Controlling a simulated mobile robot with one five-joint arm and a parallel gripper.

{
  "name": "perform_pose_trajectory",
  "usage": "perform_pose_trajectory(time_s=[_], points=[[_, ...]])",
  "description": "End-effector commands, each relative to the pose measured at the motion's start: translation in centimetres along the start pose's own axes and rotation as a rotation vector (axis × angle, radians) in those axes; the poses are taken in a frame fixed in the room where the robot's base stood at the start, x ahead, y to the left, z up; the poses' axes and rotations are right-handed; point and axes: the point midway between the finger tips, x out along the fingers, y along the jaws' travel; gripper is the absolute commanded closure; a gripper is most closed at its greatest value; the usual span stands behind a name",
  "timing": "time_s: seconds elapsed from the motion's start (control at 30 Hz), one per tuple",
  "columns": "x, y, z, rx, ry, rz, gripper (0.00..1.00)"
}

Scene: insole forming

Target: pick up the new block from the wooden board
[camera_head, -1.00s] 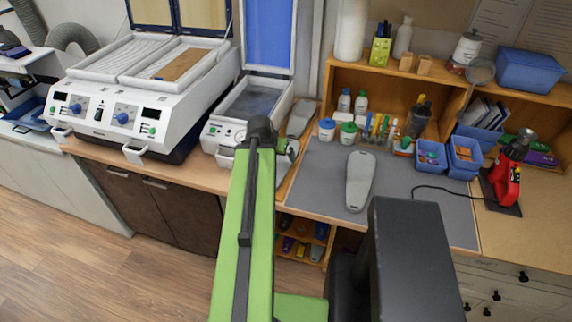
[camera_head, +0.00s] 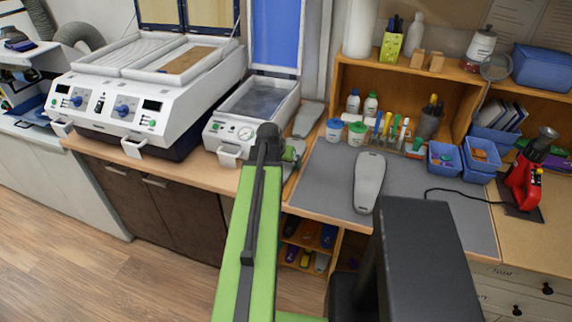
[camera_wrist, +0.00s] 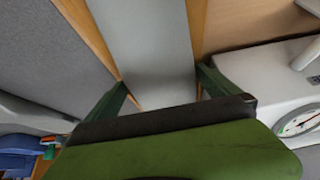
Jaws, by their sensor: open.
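A smooth grey block (camera_head: 307,118) lies on a narrow wooden board between the small white press and the grey mat. In the wrist view the block (camera_wrist: 150,45) runs away from me, with the wooden board (camera_wrist: 88,35) showing along both sides. My gripper (camera_wrist: 165,95) is open, with one dark green finger on each side of the block. I cannot tell whether either finger touches it. In the head view my gripper (camera_head: 292,152) is partly hidden by my arm and covers the near part of the block.
The small white press (camera_head: 235,130) stands close on the left of the board. The grey mat (camera_head: 325,180) is on the right, with another grey insole-shaped form (camera_head: 369,182) on it. Jars (camera_head: 356,134) and blue bins (camera_head: 443,157) stand behind.

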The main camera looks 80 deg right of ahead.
Motion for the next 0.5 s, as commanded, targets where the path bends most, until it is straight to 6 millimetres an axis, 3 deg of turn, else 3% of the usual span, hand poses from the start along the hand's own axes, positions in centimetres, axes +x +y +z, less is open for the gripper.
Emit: perform_pose_trajectory(time_s=[0.1, 0.5], points=[[-0.10, 0.19, -0.18, 0.003, 0.000, 0.001, 0.01], [-0.03, 0.53, -0.34, 0.008, 0.001, 0.004, 0.54]])
